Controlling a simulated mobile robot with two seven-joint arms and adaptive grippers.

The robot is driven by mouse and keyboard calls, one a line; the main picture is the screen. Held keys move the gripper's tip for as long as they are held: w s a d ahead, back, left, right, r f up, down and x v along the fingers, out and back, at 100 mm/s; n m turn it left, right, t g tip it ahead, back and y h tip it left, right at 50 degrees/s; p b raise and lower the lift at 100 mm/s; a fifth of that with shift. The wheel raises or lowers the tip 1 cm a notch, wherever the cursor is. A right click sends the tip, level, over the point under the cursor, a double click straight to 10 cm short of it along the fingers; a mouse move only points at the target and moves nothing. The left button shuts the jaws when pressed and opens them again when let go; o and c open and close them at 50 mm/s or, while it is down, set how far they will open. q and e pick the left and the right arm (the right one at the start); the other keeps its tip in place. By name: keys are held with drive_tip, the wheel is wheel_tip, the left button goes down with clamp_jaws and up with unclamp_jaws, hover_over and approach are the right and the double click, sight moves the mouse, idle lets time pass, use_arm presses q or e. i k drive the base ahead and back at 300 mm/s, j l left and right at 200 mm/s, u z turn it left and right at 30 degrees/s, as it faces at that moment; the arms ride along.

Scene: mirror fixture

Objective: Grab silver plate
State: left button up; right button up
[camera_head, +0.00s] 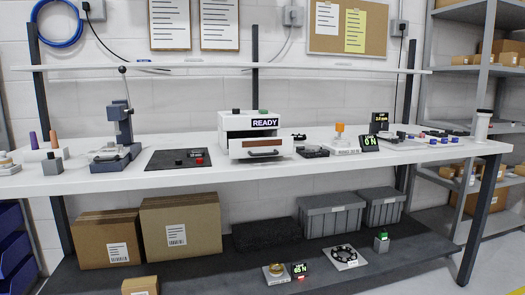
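No piece is clearly marked out as the silver plate. A light grey square plate (357,261) with a black ring of round holes on it lies on the lower dark shelf. A smaller silvery flat piece (107,156) lies at the base of the blue-grey lever press (124,130) on the white bench at the left. Which of them is the silver plate I cannot tell. Neither of my grippers is in view.
A white READY box (245,135) with a drawer stands mid-bench, beside a black panel (170,160) with a red button. Small devices and parts crowd the bench's right. Cardboard boxes (180,228) and grey bins (330,218) fill the lower shelf's back. The bench's front edge is mostly clear.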

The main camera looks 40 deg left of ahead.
sight(117, 148)
drive_tip(key=u, duration=2)
